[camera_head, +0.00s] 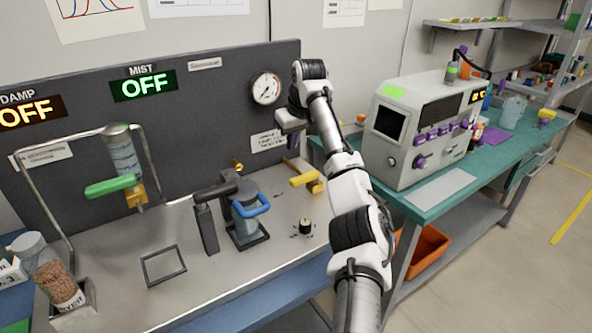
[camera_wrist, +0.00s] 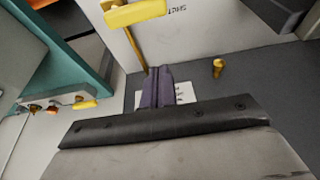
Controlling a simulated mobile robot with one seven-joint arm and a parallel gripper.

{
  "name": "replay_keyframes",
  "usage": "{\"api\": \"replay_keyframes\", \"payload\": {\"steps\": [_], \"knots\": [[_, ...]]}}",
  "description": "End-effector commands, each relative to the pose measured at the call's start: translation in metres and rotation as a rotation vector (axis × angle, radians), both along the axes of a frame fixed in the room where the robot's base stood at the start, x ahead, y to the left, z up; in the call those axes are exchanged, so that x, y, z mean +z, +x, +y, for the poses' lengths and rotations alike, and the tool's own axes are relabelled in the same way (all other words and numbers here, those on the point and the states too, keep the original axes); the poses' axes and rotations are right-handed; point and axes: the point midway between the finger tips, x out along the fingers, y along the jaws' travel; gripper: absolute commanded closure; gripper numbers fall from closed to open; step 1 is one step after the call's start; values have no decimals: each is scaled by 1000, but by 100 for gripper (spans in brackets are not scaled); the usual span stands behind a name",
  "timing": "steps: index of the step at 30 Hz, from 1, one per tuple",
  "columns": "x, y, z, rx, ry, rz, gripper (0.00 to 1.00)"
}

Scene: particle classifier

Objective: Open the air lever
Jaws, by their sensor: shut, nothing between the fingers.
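A yellow lever handle (camera_head: 306,178), which I take to be the air lever, stands over the right end of the metal bench. In the wrist view the yellow handle (camera_wrist: 135,13) is at the top edge, partly cut off, with a thin brass-coloured stem below it. A "SHUT" marking shows upside down on the pale surface to its right. My gripper (camera_wrist: 157,70) is shut and empty. Its dark purple fingers point toward the bench beside the stem, apart from the handle as far as I can see. In the head view my gripper (camera_head: 293,143) is behind and above the lever, near the dark panel.
A pressure gauge (camera_head: 266,88) is on the dark panel (camera_head: 215,110). A small brass fitting (camera_head: 237,165) is to the lever's left. A blue-handled cylinder (camera_head: 247,218) and a black knob (camera_head: 306,227) stand on the bench. A grey machine (camera_head: 424,125) sits on the teal table to the right.

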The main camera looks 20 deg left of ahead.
Motion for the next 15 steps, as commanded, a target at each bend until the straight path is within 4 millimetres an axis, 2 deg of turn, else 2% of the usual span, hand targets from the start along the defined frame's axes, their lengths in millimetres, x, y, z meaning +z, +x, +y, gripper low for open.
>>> {"api": "replay_keyframes", "payload": {"steps": [10,15], "knots": [[-3,1,1,0,1,-1,100],[-21,4,6,0,0,1,100]]}}
